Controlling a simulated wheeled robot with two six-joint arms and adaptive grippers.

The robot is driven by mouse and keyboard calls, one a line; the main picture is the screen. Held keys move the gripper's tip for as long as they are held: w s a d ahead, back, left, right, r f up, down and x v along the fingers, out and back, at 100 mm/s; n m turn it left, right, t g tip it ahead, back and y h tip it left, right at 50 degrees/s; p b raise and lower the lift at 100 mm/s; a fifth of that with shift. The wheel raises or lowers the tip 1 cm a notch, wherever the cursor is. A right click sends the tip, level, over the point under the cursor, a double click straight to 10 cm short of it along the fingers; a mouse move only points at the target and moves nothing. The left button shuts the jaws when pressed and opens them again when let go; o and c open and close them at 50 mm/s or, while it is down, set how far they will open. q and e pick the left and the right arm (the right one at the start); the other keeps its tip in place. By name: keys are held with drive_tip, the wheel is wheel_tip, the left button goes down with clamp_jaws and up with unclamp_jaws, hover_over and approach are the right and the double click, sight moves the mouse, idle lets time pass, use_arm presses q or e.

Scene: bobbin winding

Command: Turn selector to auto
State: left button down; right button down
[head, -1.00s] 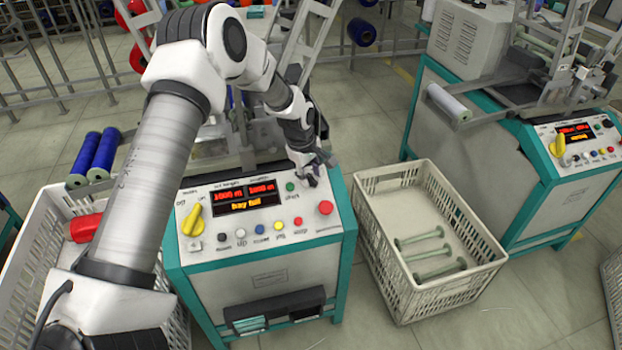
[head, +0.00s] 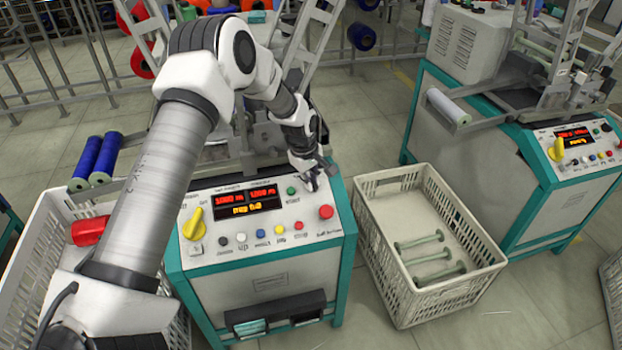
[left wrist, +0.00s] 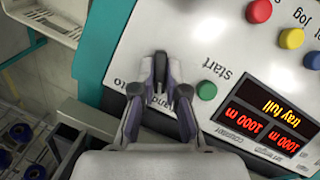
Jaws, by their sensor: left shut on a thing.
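The winder's control panel (head: 215,258) faces me in the head view. My left gripper (head: 318,174) is at its upper right corner, beside the green start button (head: 291,191). In the left wrist view the fingers (left wrist: 159,90) are shut on a small dark selector (left wrist: 160,65), which is largely hidden between them. Partly covered lettering, seemingly "auto" and "hand", shows beside the fingers. I cannot read which way the selector points. The start button (left wrist: 206,90) is just right of the fingers there. My right gripper is not in view.
A yellow rotary switch (head: 193,223) is at the panel's left, and a red button (head: 326,212) sits below my gripper. The display (head: 246,202) is lit. A white crate (head: 384,240) with green bobbins stands to the right; a second machine (head: 470,170) is beyond.

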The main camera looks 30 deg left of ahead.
use_arm(q)
drive_tip(key=shift+w+r+m+g+p, duration=0.1)
drive_tip(key=shift+r+m+g+p, duration=0.1)
drive_tip(key=shift+m+p, duration=0.3)
drive_tip(key=shift+r+m+g+p, duration=0.1)
drive_tip(key=shift+m+g+p, duration=0.1)
drive_tip(key=shift+m+p, duration=0.3)
drive_tip(key=shift+w+d+f+m+g+y+p, duration=0.1)
drive_tip(key=shift+m+g+y+p, duration=0.25)
drive_tip(key=shift+m+p, duration=0.65)
drive_tip(key=m+g, duration=0.1)
drive_tip(key=m, duration=0.1)
drive_tip(key=shift+f+m+y, duration=0.1)
drive_tip(key=shift+m+y, duration=0.25)
drive_tip(key=shift+m, duration=0.05)
drive_tip(key=shift+w+d+f+m+g+y+p, duration=0.1)
drive_tip(key=shift+m+g+y+p, duration=0.3)
drive_tip(key=shift+m, duration=1.4)
drive_tip(key=shift+y, duration=0.3)
drive_tip(key=c, duration=1.2)
unclamp_jaws()
